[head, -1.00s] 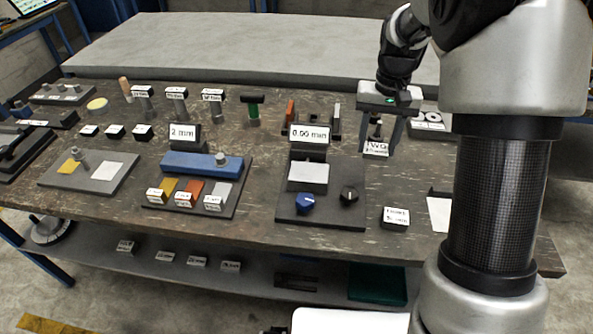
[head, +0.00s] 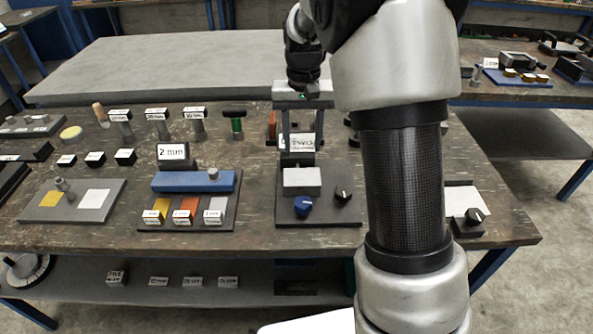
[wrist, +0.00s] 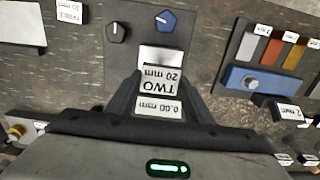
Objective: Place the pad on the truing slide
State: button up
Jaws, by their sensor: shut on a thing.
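My gripper (wrist: 160,88) is shut on a small piece (wrist: 160,81) with a white label reading "TWO 20 mm", which I take for the pad. In the head view my gripper (head: 301,148) points down and holds it in front of the 0.00 mm display, above the back of a dark station with a pale block (head: 302,181). The piece's underside is hidden, and I cannot tell whether it touches anything. A blue slide-like bar (head: 195,181) with a grey knob lies left of it, in front of the 2 mm display (head: 173,153). I cannot tell for certain which part is the truing slide.
The station has a blue knob (head: 303,206) and a black knob (head: 343,194) in front. Labelled yellow, orange and grey blocks (head: 182,214) stand before the blue bar. A grey plate (head: 72,201) lies at left. Several labelled posts (head: 157,124) stand behind. Bare tabletop (head: 253,235) lies in front.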

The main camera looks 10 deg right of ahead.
aim_at(302, 176)
notch_tip(302, 176, down, 8)
jog(key=shift+f+b, duration=0.1)
jog(key=shift+b, duration=0.55)
jog(key=shift+f, duration=0.1)
jog(key=o, duration=1.4)
